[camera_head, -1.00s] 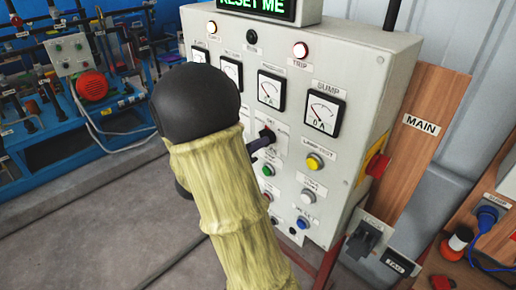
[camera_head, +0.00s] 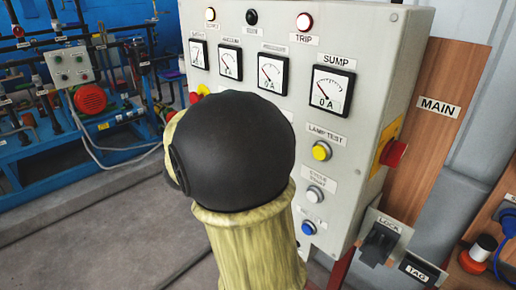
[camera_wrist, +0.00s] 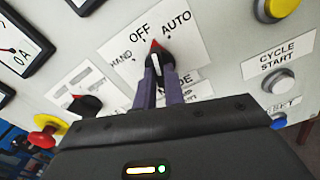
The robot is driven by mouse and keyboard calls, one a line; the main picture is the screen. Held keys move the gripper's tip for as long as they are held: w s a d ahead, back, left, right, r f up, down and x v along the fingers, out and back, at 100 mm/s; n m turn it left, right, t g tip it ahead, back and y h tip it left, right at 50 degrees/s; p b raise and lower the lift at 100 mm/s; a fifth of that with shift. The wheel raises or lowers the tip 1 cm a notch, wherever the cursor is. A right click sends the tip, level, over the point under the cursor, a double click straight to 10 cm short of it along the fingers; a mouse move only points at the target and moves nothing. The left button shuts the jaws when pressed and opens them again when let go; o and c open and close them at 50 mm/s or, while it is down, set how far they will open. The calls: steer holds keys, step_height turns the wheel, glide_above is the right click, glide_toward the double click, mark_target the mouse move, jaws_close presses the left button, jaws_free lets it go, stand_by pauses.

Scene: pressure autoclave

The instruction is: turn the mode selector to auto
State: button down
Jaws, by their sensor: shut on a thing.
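The mode selector (camera_wrist: 158,60) is a dark knob with a red-tipped white pointer, in the upper middle of the wrist view. Its plate (camera_wrist: 195,58) reads HAND, OFF and AUTO. The red tip points up, between the OFF and AUTO words and nearer OFF. My gripper (camera_wrist: 161,72) is shut on the selector, one finger on each side of it, and the fingers partly cover the knob. In the head view my arm hides the selector and gripper; the control panel (camera_head: 375,75) shows around it.
A second dark knob (camera_wrist: 86,103) and a red emergency button (camera_wrist: 45,123) lie left of my gripper. A yellow lamp-test button (camera_head: 321,151), cycle-start button (camera_head: 314,194) and blue button (camera_head: 308,227) are right of my arm. A red switch (camera_head: 393,153) projects from the panel's side.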

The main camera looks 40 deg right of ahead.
steer(key=m+b, duration=0.6)
steer(key=b, duration=0.2)
steer(key=shift+f, duration=0.1)
stand_by(0.3)
steer(key=c, duration=1.5)
jaws_free()
steer(key=a, duration=0.5)
steer(key=s+a+b, duration=0.1)
steer(key=a, duration=1.1)
steer(key=shift+s+a, duration=0.2)
